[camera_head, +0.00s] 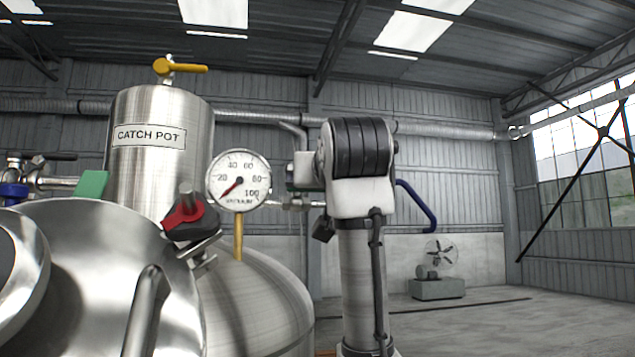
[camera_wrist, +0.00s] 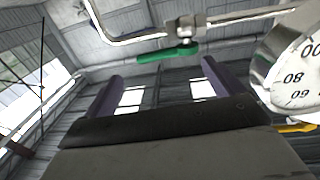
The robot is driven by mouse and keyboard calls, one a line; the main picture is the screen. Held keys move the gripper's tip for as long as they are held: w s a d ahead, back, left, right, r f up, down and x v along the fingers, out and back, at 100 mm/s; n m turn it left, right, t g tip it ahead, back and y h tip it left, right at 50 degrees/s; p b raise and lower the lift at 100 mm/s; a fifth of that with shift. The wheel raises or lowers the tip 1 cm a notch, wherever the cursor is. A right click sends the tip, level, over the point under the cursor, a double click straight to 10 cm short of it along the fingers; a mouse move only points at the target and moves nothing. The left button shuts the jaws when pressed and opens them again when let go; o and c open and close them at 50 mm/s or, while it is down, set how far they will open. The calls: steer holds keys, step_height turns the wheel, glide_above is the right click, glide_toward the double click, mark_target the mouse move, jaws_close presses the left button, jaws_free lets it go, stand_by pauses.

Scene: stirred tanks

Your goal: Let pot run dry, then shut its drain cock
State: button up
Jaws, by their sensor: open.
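The steel catch pot (camera_head: 158,150) stands upright at left in the head view, its label facing me. A cock with a yellow lever (camera_head: 185,68) sits on its top. In the wrist view, a cock with a green lever (camera_wrist: 167,53) sits on a bent metal pipe; the lever lies nearly crosswise in the picture. My gripper (camera_wrist: 162,68) is open and empty, its two purple fingers apart, with the green lever beyond the tips. I cannot tell whether they touch. No label shows which cock is the drain. The pot's inside and liquid level are hidden.
A vacuum gauge (camera_head: 239,181), needle near zero, stands before the pot; a gauge (camera_wrist: 296,75) also shows close right in the wrist view. A fan (camera_head: 438,262) stands far back on open floor.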

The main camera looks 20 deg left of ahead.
steer(key=p+x, duration=0.3)
steer(key=x, duration=0.5)
steer(key=shift+w, duration=0.1)
steer(key=shift+w+a+f, duration=0.1)
steer(key=shift+w+a, duration=0.25)
steer(key=shift+w, duration=0.2)
